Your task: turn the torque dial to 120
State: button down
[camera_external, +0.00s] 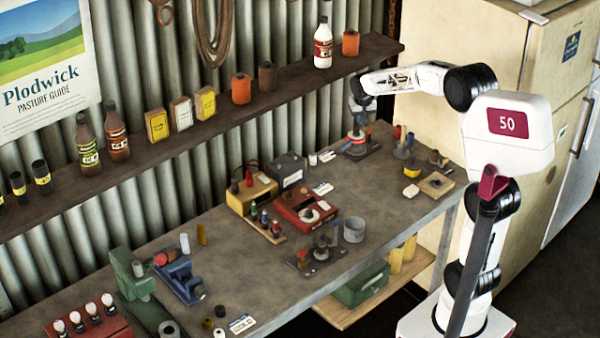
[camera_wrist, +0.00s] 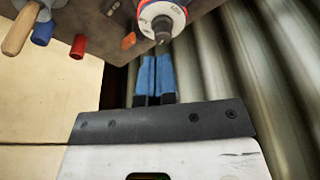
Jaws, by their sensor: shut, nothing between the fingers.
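My gripper (camera_external: 358,92) is at the back right of the bench, at the end of the arm reaching in from the right. In the wrist view its two blue fingers (camera_wrist: 153,75) are together, with nothing held. Just beyond the fingertips is a round white part with a red and blue rim and a dark central tip (camera_wrist: 162,36); it looks like a dial (camera_wrist: 160,14), but its marks are too small to read. I cannot tell whether the fingers touch the dial.
Tool handles in wood (camera_wrist: 22,28), blue (camera_wrist: 43,34) and red (camera_wrist: 78,46) stick out nearby. A shelf (camera_external: 250,105) and the corrugated wall are close behind the gripper. A red box (camera_external: 300,203) and a grey cup (camera_external: 354,230) stand farther left and forward.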

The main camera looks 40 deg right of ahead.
aim_at(357, 131)
jog(key=shift+s+d+r, duration=0.1)
jog(key=shift+d+r, duration=0.15)
jog(key=shift+d, duration=0.2)
jog(key=shift+f, duration=0.1)
jog(key=shift+s+a+x, duration=0.15)
jog(key=shift+s+x, duration=0.05)
jog(key=shift+x, duration=0.85)
jog(key=shift+s+a+x, duration=0.1)
jog(key=shift+s+x, duration=0.15)
jog(key=shift+x, duration=0.8)
jog(key=shift+s+a+x, duration=0.15)
jog(key=shift+s+x, duration=0.05)
jog(key=shift+x, duration=0.85)
jog(key=shift+f, duration=0.4)
